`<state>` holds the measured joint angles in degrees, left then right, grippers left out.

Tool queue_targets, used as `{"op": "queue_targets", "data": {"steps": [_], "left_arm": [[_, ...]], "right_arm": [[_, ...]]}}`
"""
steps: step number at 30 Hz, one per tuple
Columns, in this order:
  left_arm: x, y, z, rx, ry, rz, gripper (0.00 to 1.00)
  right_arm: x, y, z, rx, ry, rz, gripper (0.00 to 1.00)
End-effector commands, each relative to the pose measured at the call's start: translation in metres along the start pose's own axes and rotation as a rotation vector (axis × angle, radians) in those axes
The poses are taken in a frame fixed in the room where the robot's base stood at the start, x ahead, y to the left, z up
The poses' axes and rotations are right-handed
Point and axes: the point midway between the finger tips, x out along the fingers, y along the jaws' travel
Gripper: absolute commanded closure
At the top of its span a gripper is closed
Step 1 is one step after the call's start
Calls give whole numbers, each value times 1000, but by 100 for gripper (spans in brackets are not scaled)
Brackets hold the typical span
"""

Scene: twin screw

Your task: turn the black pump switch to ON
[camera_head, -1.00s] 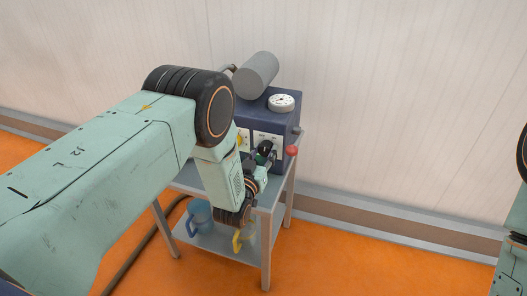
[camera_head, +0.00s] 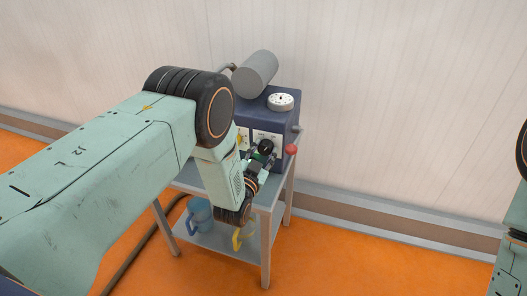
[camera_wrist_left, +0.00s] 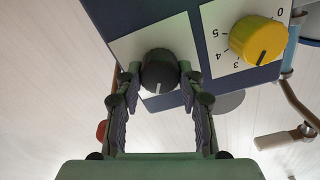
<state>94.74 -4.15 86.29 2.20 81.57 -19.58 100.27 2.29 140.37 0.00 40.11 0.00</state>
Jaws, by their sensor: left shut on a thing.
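The black pump switch (camera_wrist_left: 159,72) is a round knob with a pale pointer line on a white plate on the front of the blue pump box (camera_head: 282,120). In the head view the black switch (camera_head: 266,146) is partly covered by my gripper. My left gripper (camera_wrist_left: 158,82) is at the switch, its two fingers on either side of it and shut on it. The left gripper also shows in the head view (camera_head: 262,155). The plate's lettering is too small or hidden to read. My right gripper is out of view; only part of the right arm shows at the right edge.
A yellow numbered dial (camera_wrist_left: 257,40) sits beside the switch. A red knob (camera_head: 291,149) sticks out at the box's right side. A grey cylinder (camera_head: 255,74) and a white gauge (camera_head: 281,102) are on top. Blue (camera_head: 199,213) and yellow-handled (camera_head: 238,240) jugs stand on the lower shelf.

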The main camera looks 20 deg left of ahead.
Motion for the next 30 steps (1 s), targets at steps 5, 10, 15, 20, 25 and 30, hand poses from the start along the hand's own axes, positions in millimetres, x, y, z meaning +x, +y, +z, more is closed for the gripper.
{"op": "queue_targets", "data": {"steps": [5,10,15,20,25,30], "left_arm": [[0,0,1,2,-2,1,93],[0,0,1,2,-2,1,56],[0,0,0,1,-1,0,41],[0,0,0,0,-1,0,38],[-1,0,0,0,-1,0,38],[-13,0,1,0,-2,1,38]], "right_arm": [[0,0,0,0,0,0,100],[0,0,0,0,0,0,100],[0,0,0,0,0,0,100],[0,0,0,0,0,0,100],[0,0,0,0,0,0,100],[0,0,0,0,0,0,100]]}}
